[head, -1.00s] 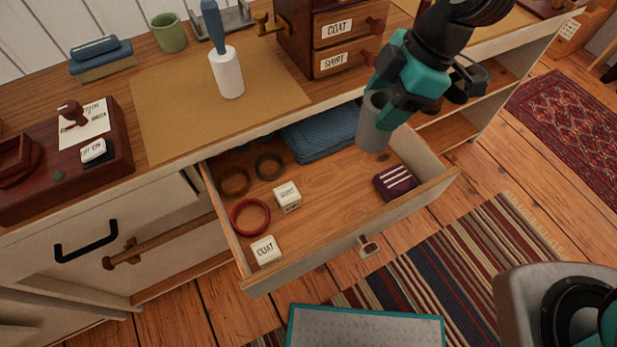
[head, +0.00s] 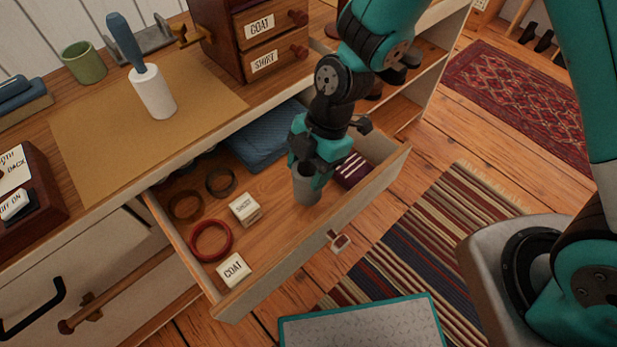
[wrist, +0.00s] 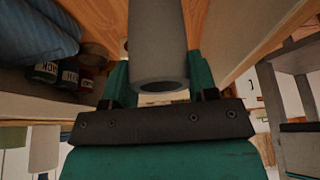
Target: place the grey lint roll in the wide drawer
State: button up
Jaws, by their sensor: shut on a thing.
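The grey lint roll (head: 306,189) is a hollow grey tube, held upright in my gripper (head: 314,172). My gripper is shut on it, and its teal fingers grip the roll near its upper end. The roll is inside the outline of the open wide drawer (head: 280,262), right of the middle. I cannot tell whether its lower end touches the drawer floor. In the wrist view the roll (wrist: 158,45) extends away between the fingers, its open end towards the camera.
In the drawer are a blue folded cloth (head: 262,137), a striped maroon block (head: 352,170), a red ring (head: 211,240), two dark rings, a SHIRT cube (head: 244,208) and a COAT cube (head: 233,269). The drawer floor between the cubes and the roll is clear.

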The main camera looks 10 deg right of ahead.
jog(key=shift+f, duration=1.9)
jog(key=o, duration=0.9)
jog(key=shift+f, duration=0.1)
jog(key=shift+o, duration=0.2)
jog(key=v, duration=1.2)
jog(key=s+d+r+m+t, duration=0.1)
jog(key=s+d+r+m, duration=0.2)
jog(key=s+r+m, duration=0.3)
jog(key=s+d+r+m+t, duration=0.1)
jog(key=s+d+r+m, duration=0.2)
jog(key=s+r+m, duration=0.3)
notch_tip(320, 180, up, 5)
jog(key=m, duration=0.5)
jog(key=shift+s+f+m+y, duration=0.2)
jog(key=shift+f+m+y, duration=0.1)
jog(key=shift+m, duration=0.1)
